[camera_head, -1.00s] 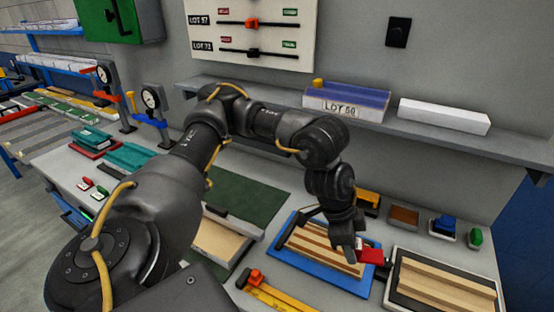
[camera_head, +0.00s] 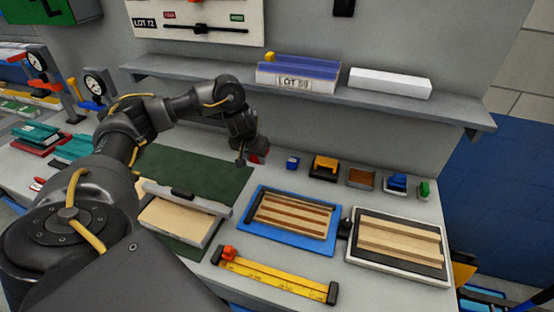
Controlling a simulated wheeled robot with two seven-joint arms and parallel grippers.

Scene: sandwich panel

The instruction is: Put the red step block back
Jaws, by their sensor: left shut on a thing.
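My left gripper (camera_head: 250,158) is shut on the red step block (camera_head: 263,150). Only part of the block shows beside the dark fingers. Both are near the back of the bench, by the back edge of the green mat (camera_head: 205,172) and left of a row of small blocks. I cannot tell whether the red block touches the bench. My right gripper is not in view.
A small blue block (camera_head: 292,162), a yellow-and-black piece (camera_head: 324,171), a brown block (camera_head: 361,178) and a green block (camera_head: 424,189) stand along the back. A blue tray (camera_head: 262,235) and a white tray (camera_head: 400,272) lie in front. A shelf (camera_head: 215,85) overhangs behind.

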